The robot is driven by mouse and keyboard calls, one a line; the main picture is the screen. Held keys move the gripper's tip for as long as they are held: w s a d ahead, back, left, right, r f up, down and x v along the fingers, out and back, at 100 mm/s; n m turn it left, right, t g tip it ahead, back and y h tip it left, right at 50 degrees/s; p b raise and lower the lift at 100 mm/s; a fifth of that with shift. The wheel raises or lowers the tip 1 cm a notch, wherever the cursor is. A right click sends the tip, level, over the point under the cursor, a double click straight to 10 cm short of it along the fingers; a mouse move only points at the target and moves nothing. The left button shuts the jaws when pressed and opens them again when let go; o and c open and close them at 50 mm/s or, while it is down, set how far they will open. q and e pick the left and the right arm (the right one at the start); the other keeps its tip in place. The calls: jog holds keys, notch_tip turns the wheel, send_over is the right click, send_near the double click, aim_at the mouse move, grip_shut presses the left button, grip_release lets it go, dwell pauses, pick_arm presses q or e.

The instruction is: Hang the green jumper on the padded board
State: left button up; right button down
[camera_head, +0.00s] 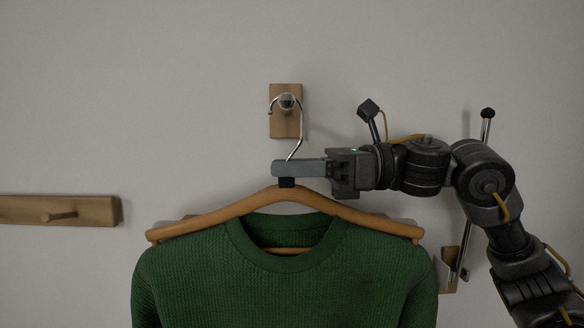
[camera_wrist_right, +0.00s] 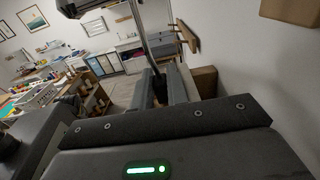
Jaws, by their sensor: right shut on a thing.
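The green jumper (camera_head: 285,285) hangs on a wooden hanger (camera_head: 215,215) in the head view, roughly level. My right gripper (camera_head: 300,168) is shut on the hanger's neck, just below its metal hook (camera_head: 303,125). The hook rises to a small wooden wall plate (camera_head: 285,127) with a round peg (camera_head: 286,101). The hook's curve overlaps the peg; I cannot tell whether it bears on it. In the right wrist view the fingers (camera_wrist_right: 164,88) close on the dark neck, with the hook (camera_wrist_right: 140,35) above. I cannot make out padding on any board. The left gripper is out of view.
A wooden rail with a peg (camera_head: 60,211) is on the wall at left. Parts of another wooden piece (camera_head: 449,268) show behind the jumper at right, by a metal rod. In the right wrist view a cluttered room with a white basket (camera_wrist_right: 38,96) lies far off.

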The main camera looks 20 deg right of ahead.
jog(key=c, duration=1.3)
grip_release()
jog(key=shift+f, duration=0.1)
jog(key=shift+d, duration=0.1)
jog(key=shift+d, duration=0.35)
jog(key=b+v, duration=0.3)
jog(key=v, duration=0.7)
jog(key=shift+s+a, duration=0.1)
jog(key=v, duration=0.8)
jog(key=shift+p, duration=0.45)
